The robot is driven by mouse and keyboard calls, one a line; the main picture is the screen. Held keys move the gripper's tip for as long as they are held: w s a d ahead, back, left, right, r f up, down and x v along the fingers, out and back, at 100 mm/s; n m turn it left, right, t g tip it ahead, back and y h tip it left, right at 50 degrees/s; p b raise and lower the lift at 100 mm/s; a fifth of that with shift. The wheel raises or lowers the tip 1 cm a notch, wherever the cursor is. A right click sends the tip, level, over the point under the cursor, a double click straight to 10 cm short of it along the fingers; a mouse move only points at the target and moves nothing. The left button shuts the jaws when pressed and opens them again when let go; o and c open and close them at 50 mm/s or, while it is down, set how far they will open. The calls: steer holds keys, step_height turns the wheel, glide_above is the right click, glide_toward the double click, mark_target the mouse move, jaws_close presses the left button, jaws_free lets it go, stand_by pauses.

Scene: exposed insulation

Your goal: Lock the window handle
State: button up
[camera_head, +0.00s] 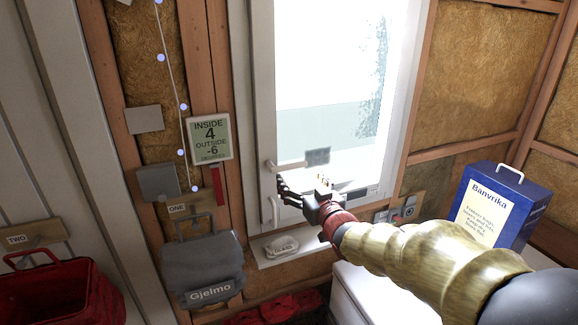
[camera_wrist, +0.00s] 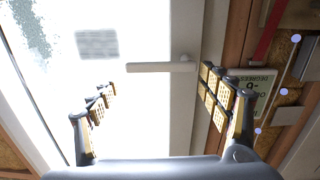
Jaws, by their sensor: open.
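The white window (camera_head: 262,110) has a pale lever handle (camera_head: 287,165) on its left frame. The lever lies horizontally, also in the wrist view (camera_wrist: 155,67), where its pivot end is at the right. My gripper (camera_head: 303,190) is open and empty, just below the horizontal lever in the head view. In the wrist view my gripper (camera_wrist: 158,85) has its fingers spread wide, with the lever beyond and between them; contact is not visible.
A sign with temperatures (camera_head: 209,139) hangs left of the window. A grey Gjelmo bag (camera_head: 203,265) hangs below it. A blue Banvrika box (camera_head: 500,205) stands at the right, near my arm.

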mark_target(290, 167)
steer(key=shift+o, duration=0.5)
steer(key=shift+w+a+r, duration=0.15)
steer(key=shift+r, duration=0.15)
steer(key=shift+o, duration=0.7)
steer(key=shift+w+a, duration=0.1)
steer(key=shift+w, duration=0.15)
steer(key=shift+o, duration=1.3)
steer(key=shift+p+x, duration=0.3)
steer(key=shift+x, duration=3.2)
steer(key=shift+c, duration=0.7)
steer(key=c, duration=1.3)
